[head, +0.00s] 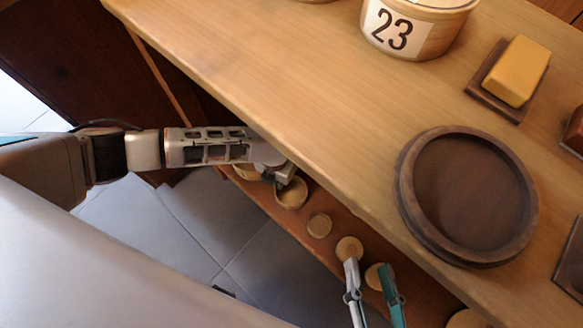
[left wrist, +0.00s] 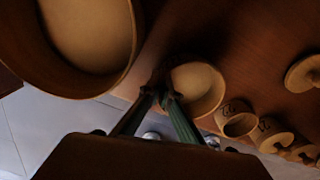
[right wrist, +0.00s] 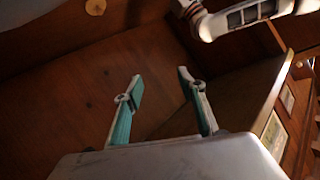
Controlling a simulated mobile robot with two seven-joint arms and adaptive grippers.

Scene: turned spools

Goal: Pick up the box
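A small round open wooden box (head: 291,194) is on the low shelf below the table edge. It also shows in the left wrist view (left wrist: 203,88). My left gripper (head: 286,180) reaches down from the left to its near rim. In the left wrist view its fingers (left wrist: 164,88) are close together with the tips at the box's rim, and the wall seems pinched between them. My right gripper (head: 371,264) is open and empty, with its fingers well apart in the right wrist view (right wrist: 161,85). No other thing is clearly the box.
A round container (head: 417,28) labelled 23, a dark round tray (head: 405,205) and a yellow block (head: 516,71) stand on the tabletop (head: 300,85). Several small wooden rounds, one (head: 319,225) near the box, line the low shelf. A larger round container (left wrist: 122,75) is close left of my left fingers.

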